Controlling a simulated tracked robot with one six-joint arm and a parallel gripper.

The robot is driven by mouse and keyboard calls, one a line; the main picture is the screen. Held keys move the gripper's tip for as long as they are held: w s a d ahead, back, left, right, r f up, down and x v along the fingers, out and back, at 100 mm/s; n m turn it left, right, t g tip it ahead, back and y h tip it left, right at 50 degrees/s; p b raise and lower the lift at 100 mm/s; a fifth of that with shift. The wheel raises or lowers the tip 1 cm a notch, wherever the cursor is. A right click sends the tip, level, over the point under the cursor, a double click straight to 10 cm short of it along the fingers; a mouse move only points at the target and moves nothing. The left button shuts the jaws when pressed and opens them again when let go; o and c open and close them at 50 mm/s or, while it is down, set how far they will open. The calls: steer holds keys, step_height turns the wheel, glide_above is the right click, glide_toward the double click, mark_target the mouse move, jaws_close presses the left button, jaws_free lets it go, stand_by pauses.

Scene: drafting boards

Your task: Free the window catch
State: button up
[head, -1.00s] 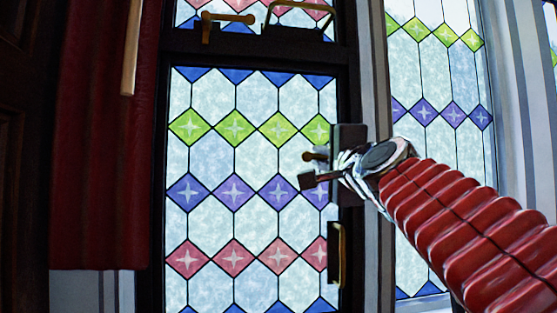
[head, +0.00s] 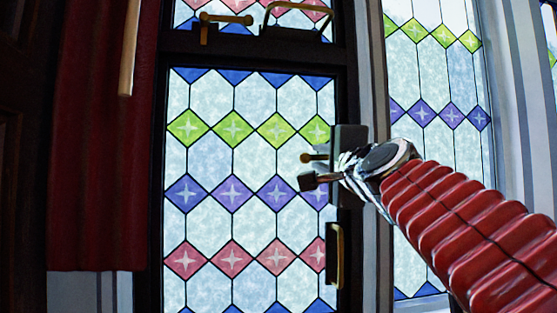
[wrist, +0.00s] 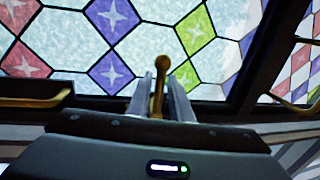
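The window catch (head: 314,157) is a small brass lever with a round knob. It sits at the right side of the stained-glass window (head: 235,160), its knob pointing left. My gripper (head: 322,170) is at the catch, with one dark-tipped finger just below the lever and a gap between them. In the wrist view the brass catch (wrist: 158,85) stands between the two grey fingers, and its knob shows past their tips. The fingers look apart, one on each side of the lever. The catch's base is hidden behind my gripper.
A brass handle (head: 335,255) is on the frame below my gripper. A second brass catch (head: 225,18) and a brass handle (head: 297,18) are on the upper pane. A red curtain (head: 100,150) and pale rod (head: 130,50) are at left; another patterned window (head: 435,120) is at right.

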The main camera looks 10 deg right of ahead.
steer(key=s+f, duration=0.2)
steer(key=s, duration=1.1)
steer(key=shift+f, duration=0.4)
